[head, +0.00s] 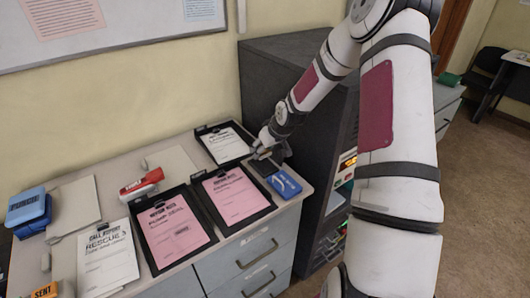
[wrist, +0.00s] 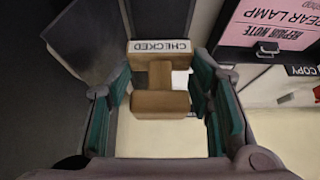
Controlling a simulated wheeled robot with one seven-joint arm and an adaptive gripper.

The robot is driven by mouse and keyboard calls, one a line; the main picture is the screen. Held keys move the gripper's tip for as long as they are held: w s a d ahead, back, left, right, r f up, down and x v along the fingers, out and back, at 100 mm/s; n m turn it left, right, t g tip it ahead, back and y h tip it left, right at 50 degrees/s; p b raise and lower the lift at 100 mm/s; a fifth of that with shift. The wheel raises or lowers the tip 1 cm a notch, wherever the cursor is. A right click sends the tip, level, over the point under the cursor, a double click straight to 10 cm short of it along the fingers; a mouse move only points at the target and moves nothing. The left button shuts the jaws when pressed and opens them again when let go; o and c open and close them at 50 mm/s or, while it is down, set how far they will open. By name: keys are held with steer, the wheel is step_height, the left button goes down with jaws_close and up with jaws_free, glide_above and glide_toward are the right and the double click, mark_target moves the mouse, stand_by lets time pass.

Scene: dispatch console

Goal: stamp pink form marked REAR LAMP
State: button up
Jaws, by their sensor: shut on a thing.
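My gripper (wrist: 165,110) is shut on a brown wooden stamp (wrist: 160,104) with a white label reading CHECKED. The pink form marked REAR LAMP (wrist: 275,22) lies on a black clipboard at the upper right of the wrist view, apart from the stamp. In the head view my gripper (head: 264,152) is low over the right end of the desk, behind the right pink form (head: 236,194), whose title is too small to read. The left pink form (head: 172,232) reads PUMP SEAL and bears a small dark mark. The stamp's underside is hidden.
A blue box (head: 284,184) sits at the desk's right edge, near my gripper. A white form (head: 225,145) on a clipboard lies behind. A red stamp (head: 142,184) and a blue PENDING-like block (head: 30,211) stand left. A dark cabinet (head: 285,85) rises beside the desk.

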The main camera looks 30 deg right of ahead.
steer(key=shift+r+p, duration=0.7)
steer(key=shift+r, duration=1.05)
